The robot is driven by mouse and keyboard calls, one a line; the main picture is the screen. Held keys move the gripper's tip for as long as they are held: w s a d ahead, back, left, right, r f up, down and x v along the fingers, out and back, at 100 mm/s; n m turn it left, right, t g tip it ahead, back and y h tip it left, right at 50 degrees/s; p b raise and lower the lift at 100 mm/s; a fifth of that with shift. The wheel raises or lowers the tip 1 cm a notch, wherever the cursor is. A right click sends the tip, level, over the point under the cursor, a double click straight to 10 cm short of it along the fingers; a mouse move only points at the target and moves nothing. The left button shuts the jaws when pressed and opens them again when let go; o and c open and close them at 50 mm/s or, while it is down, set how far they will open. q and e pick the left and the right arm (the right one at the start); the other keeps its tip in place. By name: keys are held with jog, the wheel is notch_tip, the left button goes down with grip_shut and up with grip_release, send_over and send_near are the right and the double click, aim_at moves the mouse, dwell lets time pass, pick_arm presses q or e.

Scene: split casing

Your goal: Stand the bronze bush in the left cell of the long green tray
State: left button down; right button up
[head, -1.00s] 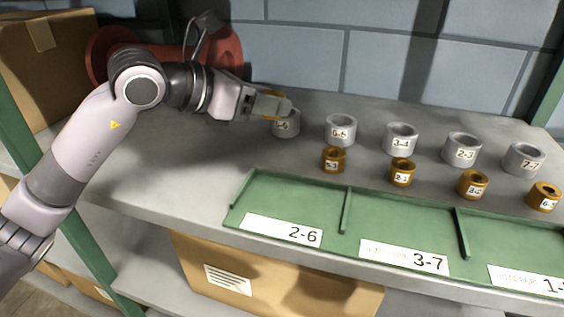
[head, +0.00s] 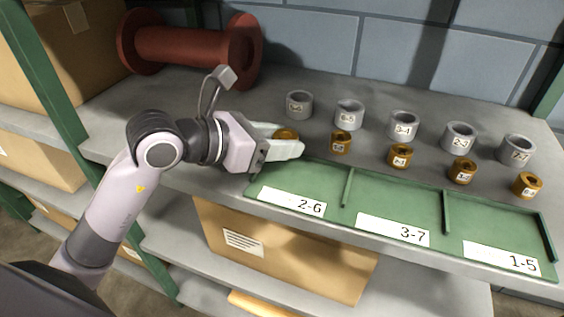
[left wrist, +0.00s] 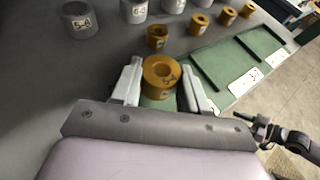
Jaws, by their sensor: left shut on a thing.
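My left gripper (head: 287,141) is shut on a bronze bush (head: 286,133), a short ring with a small white label. In the left wrist view the bush (left wrist: 161,76) sits upright between the two pale fingers, its hole facing up. The long green tray (head: 400,200) lies along the shelf's front edge, with dividers between its cells. Its left cell (head: 315,180), labelled 2-6, is empty where it shows. The gripper and bush are at the back left of this cell; green shows just below the bush in the wrist view.
Several grey rings, one of them the leftmost (head: 299,104), stand in a row at the back. Several other bronze bushes, such as the nearest (head: 341,143), stand between them and the tray. A red spool (head: 190,45) lies at the back left. The other tray cells are empty.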

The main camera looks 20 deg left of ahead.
aim_at(279, 175)
pick_arm(q)
jog(key=shift+f, duration=2.3)
jog(key=shift+f, duration=0.1)
jog(key=shift+f+b, duration=0.15)
jog(key=shift+b, duration=0.15)
jog(key=c, duration=0.6)
grip_release()
